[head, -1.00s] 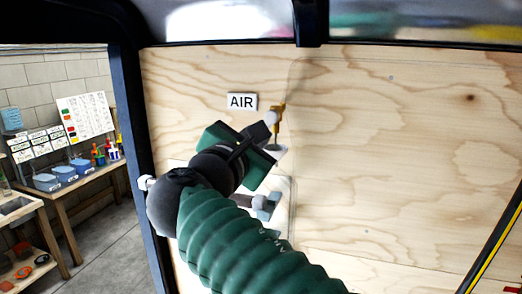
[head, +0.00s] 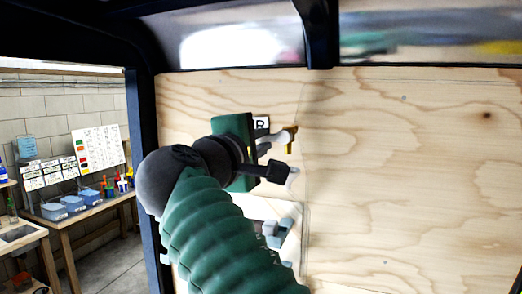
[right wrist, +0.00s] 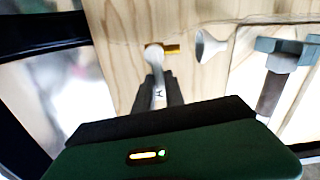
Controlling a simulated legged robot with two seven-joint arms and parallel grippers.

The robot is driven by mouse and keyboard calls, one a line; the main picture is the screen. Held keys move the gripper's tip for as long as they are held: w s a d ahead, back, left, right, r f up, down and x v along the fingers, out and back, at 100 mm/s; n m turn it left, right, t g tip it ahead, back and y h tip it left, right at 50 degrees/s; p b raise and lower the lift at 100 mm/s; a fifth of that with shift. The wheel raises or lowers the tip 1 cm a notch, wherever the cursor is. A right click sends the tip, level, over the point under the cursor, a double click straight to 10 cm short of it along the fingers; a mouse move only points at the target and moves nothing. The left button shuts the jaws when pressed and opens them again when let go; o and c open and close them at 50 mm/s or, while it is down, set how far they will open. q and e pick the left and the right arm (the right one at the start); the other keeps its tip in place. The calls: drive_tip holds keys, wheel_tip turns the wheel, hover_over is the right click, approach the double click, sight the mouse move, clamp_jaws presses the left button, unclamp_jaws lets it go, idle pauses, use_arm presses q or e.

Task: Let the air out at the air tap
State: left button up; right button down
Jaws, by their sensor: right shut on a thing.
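My right gripper (head: 284,152) reaches in from the left at the tap. In the right wrist view its dark fingers (right wrist: 158,88) are closed on a pale piece that runs up to the brass tap (right wrist: 172,49); this looks like the tap's handle. A pale cone (right wrist: 208,46) sits just right of the tap, apart from the fingers. My left gripper is not in view.
A blue-grey fitting (head: 272,232) is on the wall below the tap, partly behind my arm. A dark frame post (head: 146,170) stands left of the panel. Beyond it is a workbench with blue bins (head: 75,203). The panel to the right is bare.

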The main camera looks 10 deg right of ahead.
drive_tip(key=shift+m, duration=0.8)
drive_tip(key=shift+a, duration=0.1)
drive_tip(key=c, duration=1.5)
unclamp_jaws()
drive_tip(key=shift+o, duration=0.5)
drive_tip(key=shift+r, duration=0.15)
drive_tip(key=shift+r, duration=0.15)
